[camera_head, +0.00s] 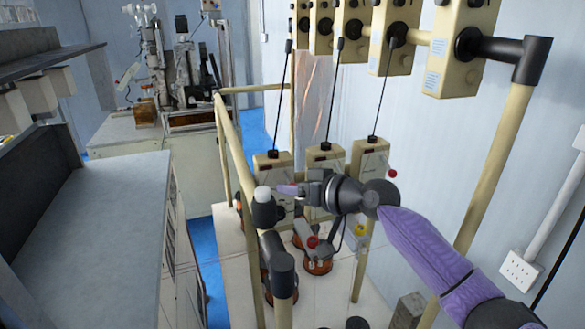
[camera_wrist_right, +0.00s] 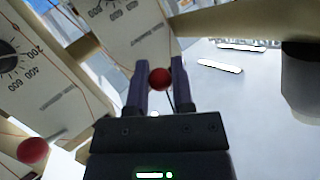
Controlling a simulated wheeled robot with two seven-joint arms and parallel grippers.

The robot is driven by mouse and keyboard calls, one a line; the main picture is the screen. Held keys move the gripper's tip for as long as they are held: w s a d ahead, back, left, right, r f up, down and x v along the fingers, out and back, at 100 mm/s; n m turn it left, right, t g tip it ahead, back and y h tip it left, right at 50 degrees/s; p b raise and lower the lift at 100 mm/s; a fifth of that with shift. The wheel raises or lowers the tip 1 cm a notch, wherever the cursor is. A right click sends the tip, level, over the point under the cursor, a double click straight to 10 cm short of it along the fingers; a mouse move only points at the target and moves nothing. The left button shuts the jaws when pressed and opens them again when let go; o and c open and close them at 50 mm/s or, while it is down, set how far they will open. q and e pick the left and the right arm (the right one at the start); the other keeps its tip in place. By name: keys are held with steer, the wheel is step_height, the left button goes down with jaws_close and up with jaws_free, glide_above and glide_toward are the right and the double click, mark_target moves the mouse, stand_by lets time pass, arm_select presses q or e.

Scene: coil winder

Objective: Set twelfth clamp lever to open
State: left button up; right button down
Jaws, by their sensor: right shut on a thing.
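My right gripper (camera_head: 288,189) reaches in from the right, level with the row of cream tension boxes (camera_head: 324,160) in the head view. In the right wrist view its two purple fingers (camera_wrist_right: 160,88) are shut on a red ball knob (camera_wrist_right: 159,79) with a thin lever stem. The knob sits between the fingertips, against a cream box (camera_wrist_right: 125,30). In the head view this knob is hidden by the gripper. A second red knob (camera_wrist_right: 33,150) on a thin lever shows at lower left in the wrist view, apart from the gripper. My left gripper is not seen.
A red knob (camera_head: 393,173) shows right of the boxes. Upper cream boxes (camera_head: 457,45) hang from the frame above. A cream rail (camera_head: 229,140) and dark pipe fitting (camera_head: 265,208) stand left of the gripper. A grey counter (camera_head: 95,245) lies far left, with blue floor (camera_head: 205,260) between.

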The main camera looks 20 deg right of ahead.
step_height(320, 180, up, 2)
steer(key=g+p, duration=0.1)
steer(key=p, duration=0.1)
steer(key=m+g+h+p, duration=0.1)
steer(key=p, duration=0.2)
steer(key=shift+w+r+g, duration=0.1)
steer(key=shift+r+g, duration=0.15)
steer(key=shift+g, duration=0.15)
steer(key=shift+w+r+m+g+p, duration=0.15)
steer(key=shift+r+m+g+p, duration=0.15)
steer(key=shift+m+g+p, duration=0.65)
steer(key=shift+g+h+p, duration=0.3)
steer(key=shift+g, duration=0.05)
steer(key=shift+c, duration=2.4)
jaws_free()
steer(key=shift+w, duration=0.1)
